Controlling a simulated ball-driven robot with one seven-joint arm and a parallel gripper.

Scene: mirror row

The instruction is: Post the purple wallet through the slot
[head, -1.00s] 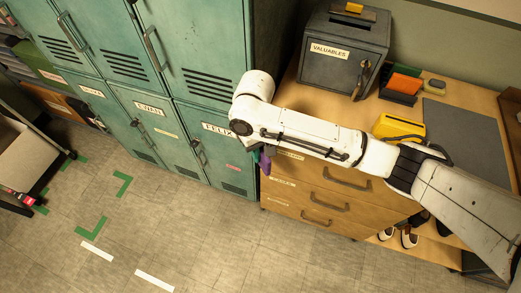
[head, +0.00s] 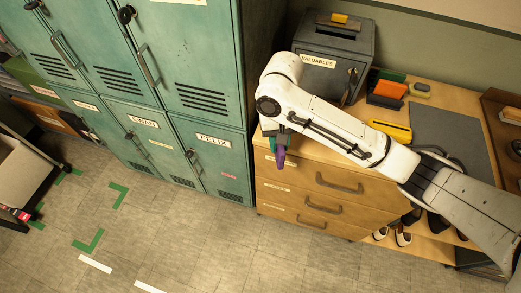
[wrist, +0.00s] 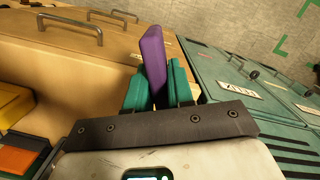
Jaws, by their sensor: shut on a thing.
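The purple wallet (wrist: 153,62) is held upright between the green fingers of my gripper (wrist: 155,85) in the wrist view. In the head view the wallet (head: 279,157) hangs below my gripper (head: 277,140), in front of the drawer unit's left end. The grey valuables box (head: 335,52) stands on the cabinet top, behind and above my gripper. Its top shows a dark slot (head: 337,26) with a yellow piece beside it. My arm covers part of the box's lower front.
Green lockers (head: 190,60) stand left of the wooden drawer unit (head: 310,195). On its top are an orange item (head: 388,90), a yellow item (head: 390,130) and a grey mat (head: 447,135). The floor in front is open.

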